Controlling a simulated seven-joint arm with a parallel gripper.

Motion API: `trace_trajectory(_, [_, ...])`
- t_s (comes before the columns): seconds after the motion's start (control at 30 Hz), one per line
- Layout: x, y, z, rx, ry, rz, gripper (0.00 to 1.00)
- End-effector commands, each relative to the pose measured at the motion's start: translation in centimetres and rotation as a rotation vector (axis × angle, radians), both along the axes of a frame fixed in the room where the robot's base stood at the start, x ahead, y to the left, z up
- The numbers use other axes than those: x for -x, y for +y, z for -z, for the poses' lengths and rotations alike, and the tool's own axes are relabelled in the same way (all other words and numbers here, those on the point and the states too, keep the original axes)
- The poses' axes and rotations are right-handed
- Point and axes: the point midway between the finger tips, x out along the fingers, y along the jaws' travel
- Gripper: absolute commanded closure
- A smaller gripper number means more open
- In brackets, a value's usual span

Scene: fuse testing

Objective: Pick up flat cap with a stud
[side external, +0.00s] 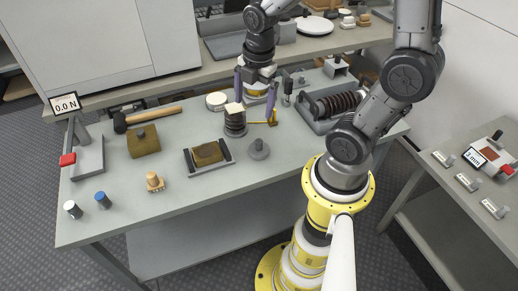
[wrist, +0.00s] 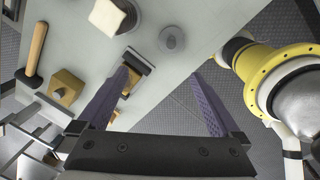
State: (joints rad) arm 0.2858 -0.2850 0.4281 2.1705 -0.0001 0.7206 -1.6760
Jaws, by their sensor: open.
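The flat cap with a stud (side external: 259,152) is a grey disc with a short stud on top. It lies on the grey table, right of the small tray, and nothing covers it. In the wrist view the cap (wrist: 173,42) lies beyond the fingertips, near the table edge. My gripper (side external: 255,95) is open and empty, with two purple fingers pointing down. It is above the table, behind the cap in the side view and apart from it. In the wrist view my gripper (wrist: 160,74) has its fingers spread wide with nothing between the tips.
A dark ribbed stack with a cream top (side external: 235,121) stands close behind the cap. A small tray (side external: 226,150) with a brown block is to its left. A tray with a ribbed coil (side external: 318,124) is at the right. Bare table lies in front of the cap.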

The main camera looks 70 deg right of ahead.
Motion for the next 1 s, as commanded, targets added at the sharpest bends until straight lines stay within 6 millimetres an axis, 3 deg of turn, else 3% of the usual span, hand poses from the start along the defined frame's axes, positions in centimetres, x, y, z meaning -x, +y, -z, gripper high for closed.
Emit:
trace_trajectory(0.1, [0.9, -1.2, 2.5, -0.027, 0.083, 0.055, 0.00])
trace_trajectory(0.2, [1.3, -1.6, 3.4, -0.036, 0.105, 0.077, 0.00])
trace_trajectory(0.37, [1.4, -1.6, 5.4, -0.037, 0.109, 0.081, 0.00])
trace_trajectory(0.6, [1.4, -1.5, 9.8, -0.037, 0.108, 0.081, 0.00])
trace_trajectory(1.0, [1.2, -1.4, 13.4, -0.037, 0.107, 0.081, 0.00])
